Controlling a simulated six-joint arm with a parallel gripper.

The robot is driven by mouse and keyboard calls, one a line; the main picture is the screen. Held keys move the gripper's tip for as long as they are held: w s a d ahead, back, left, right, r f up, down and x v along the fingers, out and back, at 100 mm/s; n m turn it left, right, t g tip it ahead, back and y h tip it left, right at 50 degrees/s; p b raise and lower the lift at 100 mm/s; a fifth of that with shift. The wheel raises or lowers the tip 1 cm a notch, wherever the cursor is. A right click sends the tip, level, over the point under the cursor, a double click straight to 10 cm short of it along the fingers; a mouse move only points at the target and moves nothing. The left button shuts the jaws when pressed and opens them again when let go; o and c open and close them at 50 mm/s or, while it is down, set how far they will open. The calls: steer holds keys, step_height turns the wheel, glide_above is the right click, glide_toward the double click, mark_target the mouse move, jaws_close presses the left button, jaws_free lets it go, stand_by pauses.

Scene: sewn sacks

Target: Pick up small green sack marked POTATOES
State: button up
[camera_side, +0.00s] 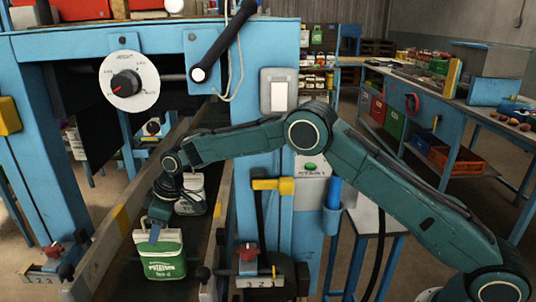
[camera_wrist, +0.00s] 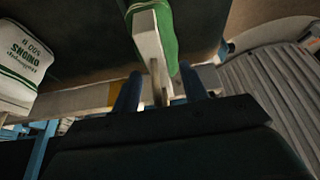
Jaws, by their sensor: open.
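The small green sack with a white top, marked POTATOES (camera_side: 165,267), stands upright on the dark conveyor belt. My gripper (camera_side: 156,234) is right at its top from above, with a blue finger in front of the white top edge. In the wrist view the sack (camera_wrist: 169,35) shows its green side and white edge. The open blue fingers of my gripper (camera_wrist: 160,90) lie on either side of its white top part, with gaps visible. Whether either finger touches the sack I cannot tell.
A white sack (camera_side: 190,183) stands farther back on the belt (camera_side: 205,235), partly behind my wrist; in the wrist view a white sack marked ONIONS (camera_wrist: 28,62) lies to the left. Belt side rails (camera_side: 112,237) and a blue machine frame (camera_side: 262,130) flank the space.

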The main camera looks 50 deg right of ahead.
stand_by(0.5)
jaws_close()
stand_by(1.3)
